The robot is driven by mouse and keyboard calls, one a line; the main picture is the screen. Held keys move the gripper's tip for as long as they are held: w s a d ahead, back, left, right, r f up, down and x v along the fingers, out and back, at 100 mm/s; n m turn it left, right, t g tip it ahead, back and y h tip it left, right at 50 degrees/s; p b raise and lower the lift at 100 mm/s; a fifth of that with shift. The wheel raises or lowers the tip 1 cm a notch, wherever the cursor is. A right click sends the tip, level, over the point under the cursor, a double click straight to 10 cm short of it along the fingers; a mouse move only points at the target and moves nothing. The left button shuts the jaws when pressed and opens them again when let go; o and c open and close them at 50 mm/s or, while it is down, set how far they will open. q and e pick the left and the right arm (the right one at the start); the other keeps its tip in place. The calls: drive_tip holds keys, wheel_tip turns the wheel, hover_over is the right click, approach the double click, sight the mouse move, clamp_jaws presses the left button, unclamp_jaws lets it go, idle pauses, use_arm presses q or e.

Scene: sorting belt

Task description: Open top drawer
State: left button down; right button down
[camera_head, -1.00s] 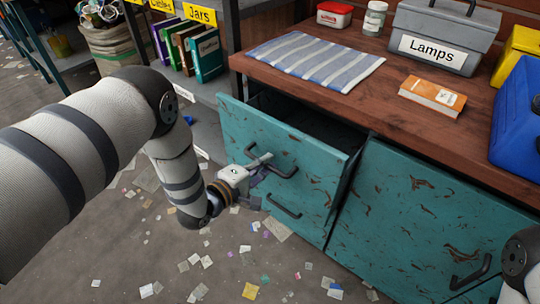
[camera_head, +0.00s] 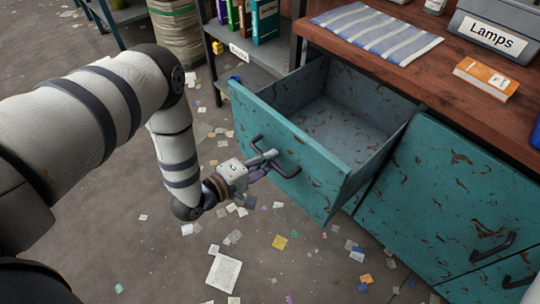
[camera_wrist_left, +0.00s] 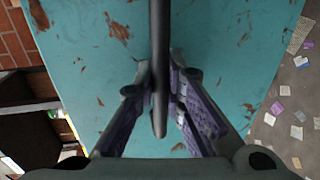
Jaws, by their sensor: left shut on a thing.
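The top drawer (camera_head: 320,170), teal with chipped paint, stands well open under the wooden worktop. Its grey inside (camera_head: 340,115) shows and looks empty. Its dark bar handle (camera_head: 288,170) is on the front panel. My left gripper (camera_head: 264,164) is shut on this handle, in front of the drawer. In the left wrist view the handle (camera_wrist_left: 159,60) runs between the purple-padded fingers of my left gripper (camera_wrist_left: 160,105), with the teal drawer front (camera_wrist_left: 230,60) behind. My right gripper is not in view.
A striped cloth (camera_head: 375,33), an orange box (camera_head: 487,77) and a grey Lamps box (camera_head: 497,30) are on the worktop (camera_head: 420,85). A teal front with a dark handle (camera_head: 492,247) is at the right. Paper scraps litter the open floor (camera_head: 150,245). A shelf with binders (camera_head: 264,20) stands behind.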

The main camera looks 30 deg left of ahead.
use_arm(q)
drive_tip(key=c, duration=1.7)
unclamp_jaws()
drive_tip(key=shift+o, duration=0.2)
drive_tip(key=v, duration=1.2)
